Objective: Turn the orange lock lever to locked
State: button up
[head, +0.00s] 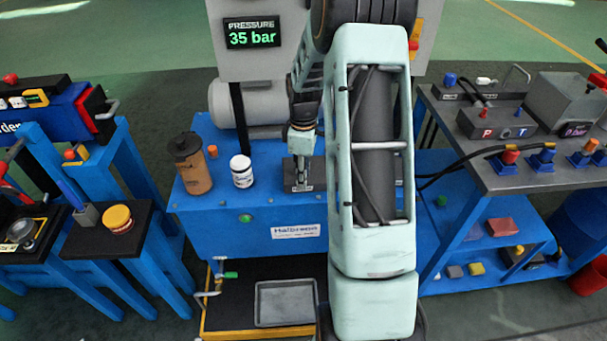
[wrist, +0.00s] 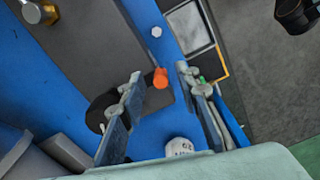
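In the wrist view a small orange rounded piece (wrist: 160,78), which looks like the end of the lock lever, shows between the fingertips at the edge of a dark grey plate (wrist: 110,45). My gripper (wrist: 160,72) is open, with one finger to each side of it and visible gaps. I cannot tell how far below the tips it lies. A black round part (wrist: 100,108) is partly hidden by the left finger. In the head view my gripper (head: 303,186) points down over the blue cabinet (head: 220,222); the orange piece cannot be made out there.
A white jar (head: 241,171) and a brown bottle (head: 194,168) stand left of my gripper. A grey tray (head: 285,302) lies low in front. A grey bench (head: 540,180) with fittings stands right. A display (head: 252,34) reads 35 bar.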

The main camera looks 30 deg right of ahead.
notch_tip(320, 180, up, 12)
dwell(0.5)
dwell(0.3)
